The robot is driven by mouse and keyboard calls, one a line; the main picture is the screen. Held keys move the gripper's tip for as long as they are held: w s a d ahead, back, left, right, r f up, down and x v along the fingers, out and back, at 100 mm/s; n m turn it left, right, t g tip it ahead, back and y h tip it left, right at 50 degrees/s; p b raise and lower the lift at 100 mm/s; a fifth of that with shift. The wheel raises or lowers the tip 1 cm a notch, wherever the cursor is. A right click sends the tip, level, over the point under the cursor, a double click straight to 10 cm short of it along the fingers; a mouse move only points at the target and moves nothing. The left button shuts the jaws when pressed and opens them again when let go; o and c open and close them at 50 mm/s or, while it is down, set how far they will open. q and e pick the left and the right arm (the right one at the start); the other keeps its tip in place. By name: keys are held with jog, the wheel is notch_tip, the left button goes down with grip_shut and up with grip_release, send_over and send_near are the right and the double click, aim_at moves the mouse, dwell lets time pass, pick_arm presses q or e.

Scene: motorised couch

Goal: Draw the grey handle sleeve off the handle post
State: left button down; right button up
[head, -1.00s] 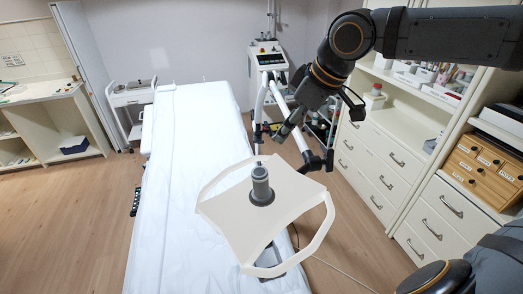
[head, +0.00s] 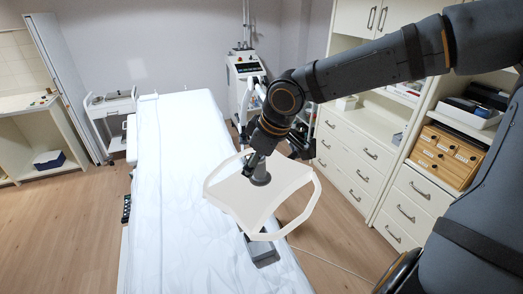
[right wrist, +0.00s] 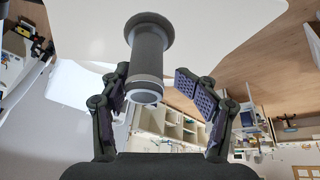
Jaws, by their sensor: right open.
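The grey handle sleeve (head: 261,180) stands on the middle of the white panel. In the head view my right gripper covers its upper part and only the flanged base shows. In the right wrist view the sleeve (right wrist: 148,48) is a grey cylinder with a wide flange against the panel and a paler ring at its free end. The post inside cannot be made out. My right gripper (head: 255,162) is open at the sleeve. In the wrist view its fingers (right wrist: 151,75) stand either side of the sleeve's free end, with a gap at the right finger. My left gripper is out of view.
The white panel (head: 236,200) has curved side rails (head: 310,209) and overhangs the white-sheeted couch (head: 170,180). A wheeled device (head: 246,68) stands behind. Drawer cabinets (head: 350,150) line the right side. Open floor lies left of the couch.

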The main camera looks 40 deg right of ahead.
jog(key=shift+w+d+f, duration=0.4)
jog(key=shift+w+f, duration=0.3)
jog(key=shift+f, duration=0.05)
jog(key=shift+s+d, duration=0.2)
jog(key=shift+d, duration=0.1)
jog(key=shift+c, duration=0.3)
jog(key=shift+s+a+r, duration=0.1)
jog(key=shift+a, duration=0.05)
jog(key=shift+c, duration=1.3)
jog(key=shift+a, duration=0.15)
jog(key=shift+c, duration=2.4)
jog(key=c, duration=0.5)
jog(key=o, duration=0.4)
jog(key=shift+c, duration=1)
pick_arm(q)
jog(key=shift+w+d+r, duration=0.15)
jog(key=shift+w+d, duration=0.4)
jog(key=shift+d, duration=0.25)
pick_arm(e)
jog(key=o, duration=1)
